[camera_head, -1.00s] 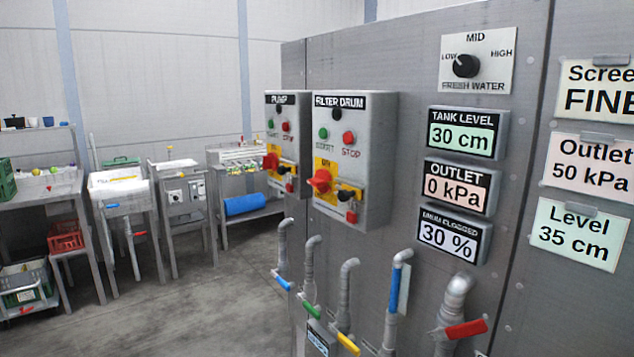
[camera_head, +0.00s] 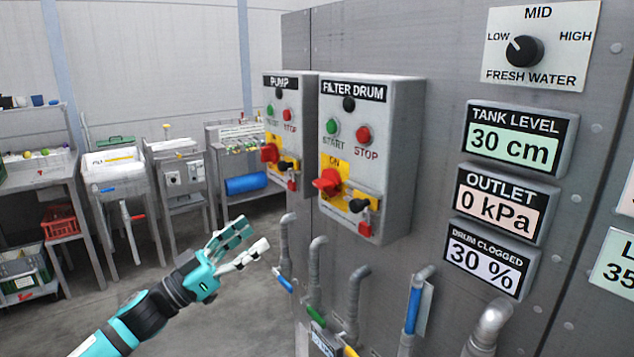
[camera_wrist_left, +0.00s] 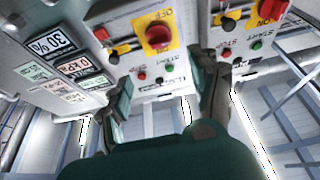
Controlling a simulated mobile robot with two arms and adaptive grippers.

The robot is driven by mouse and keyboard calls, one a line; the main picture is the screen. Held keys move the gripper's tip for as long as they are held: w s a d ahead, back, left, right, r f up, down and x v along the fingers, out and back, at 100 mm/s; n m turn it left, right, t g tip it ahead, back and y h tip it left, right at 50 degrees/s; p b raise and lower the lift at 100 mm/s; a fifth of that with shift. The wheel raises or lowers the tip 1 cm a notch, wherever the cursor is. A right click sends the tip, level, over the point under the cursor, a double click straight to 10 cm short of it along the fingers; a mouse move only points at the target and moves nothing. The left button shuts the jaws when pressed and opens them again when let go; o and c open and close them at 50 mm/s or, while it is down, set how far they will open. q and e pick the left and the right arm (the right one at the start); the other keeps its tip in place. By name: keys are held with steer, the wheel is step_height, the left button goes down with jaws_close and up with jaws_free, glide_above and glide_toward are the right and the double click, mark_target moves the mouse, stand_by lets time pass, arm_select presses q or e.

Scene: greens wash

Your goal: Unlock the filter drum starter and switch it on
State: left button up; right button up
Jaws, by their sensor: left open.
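The filter drum starter (camera_head: 397,155) is a grey box on the panel, with a green START button (camera_head: 332,127) and a red STOP button (camera_head: 363,134). Its red rotary switch (camera_head: 327,182) sits on a yellow plate; in the left wrist view the switch (camera_wrist_left: 158,36) appears upside down. A black knob-like part (camera_head: 358,205) sits beside the switch, with a red piece (camera_head: 365,229) hanging below. I cannot tell its lock state. My left gripper (camera_head: 248,240) is open and empty, left of and below the box, apart from it. My right gripper is not in view.
The pump starter (camera_head: 283,175) stands just left of the filter drum box, with a similar red switch. Pipes with coloured handles (camera_head: 318,270) rise below the boxes. Displays (camera_head: 520,138) are on the right.

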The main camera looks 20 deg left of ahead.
mark_target(318, 187)
arm_select(q)
steer(key=p+x, duration=0.5)
steer(key=x, duration=1.1)
steer(key=shift+r, duration=0.25)
steer(key=shift+w+d+r, duration=0.1)
steer(key=shift+w+d, duration=0.2)
steer(key=shift+c, duration=0.7)
steer(key=c, duration=0.9)
